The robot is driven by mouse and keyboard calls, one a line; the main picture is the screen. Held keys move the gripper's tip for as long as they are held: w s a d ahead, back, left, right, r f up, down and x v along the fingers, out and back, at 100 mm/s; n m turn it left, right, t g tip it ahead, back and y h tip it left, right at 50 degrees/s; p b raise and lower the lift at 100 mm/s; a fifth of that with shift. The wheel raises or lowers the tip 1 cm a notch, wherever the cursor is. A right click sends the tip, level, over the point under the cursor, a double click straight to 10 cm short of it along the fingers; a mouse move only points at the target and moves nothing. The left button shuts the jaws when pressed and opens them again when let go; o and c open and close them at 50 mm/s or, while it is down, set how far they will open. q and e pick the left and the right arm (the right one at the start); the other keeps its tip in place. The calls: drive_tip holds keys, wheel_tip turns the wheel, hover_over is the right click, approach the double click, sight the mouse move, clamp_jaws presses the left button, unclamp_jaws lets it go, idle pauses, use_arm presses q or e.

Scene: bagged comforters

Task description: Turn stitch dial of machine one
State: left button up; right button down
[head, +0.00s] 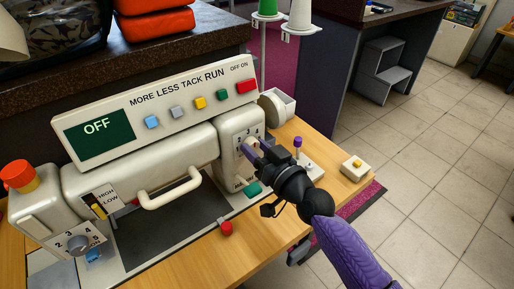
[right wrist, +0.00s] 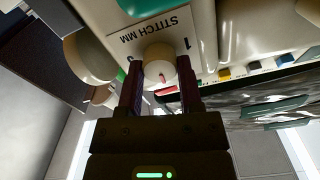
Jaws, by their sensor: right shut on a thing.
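The cream sewing machine (head: 140,160) stands on a wooden table, with a dark display reading OFF. Its stitch dial (right wrist: 160,60) is a round cream knob with a red mark, under a STITCH MM label (right wrist: 160,28) in the right wrist view. My right gripper (right wrist: 162,82) is shut on the dial, one finger on each side of it. In the head view my right gripper (head: 256,150) reaches the numbered plate (head: 248,134) at the machine's right end and mostly hides the knob there. My left gripper is not in view.
Another dial (head: 77,243) sits at the machine's lower left. A cream handle (head: 170,190) juts out in front. A red knob (head: 227,228), a purple-topped lever (head: 298,143) and a small yellow-button box (head: 355,168) are near my right arm. Tiled floor lies open at right.

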drive_tip(key=m, duration=0.7)
drive_tip(key=shift+m, duration=0.8)
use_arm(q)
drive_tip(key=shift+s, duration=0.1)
use_arm(e)
drive_tip(key=shift+m, duration=0.4)
drive_tip(key=c, duration=0.7)
unclamp_jaws()
drive_tip(key=o, duration=0.4)
drive_tip(key=shift+d, duration=0.1)
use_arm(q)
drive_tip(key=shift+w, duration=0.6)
use_arm(e)
drive_tip(key=shift+o, duration=0.2)
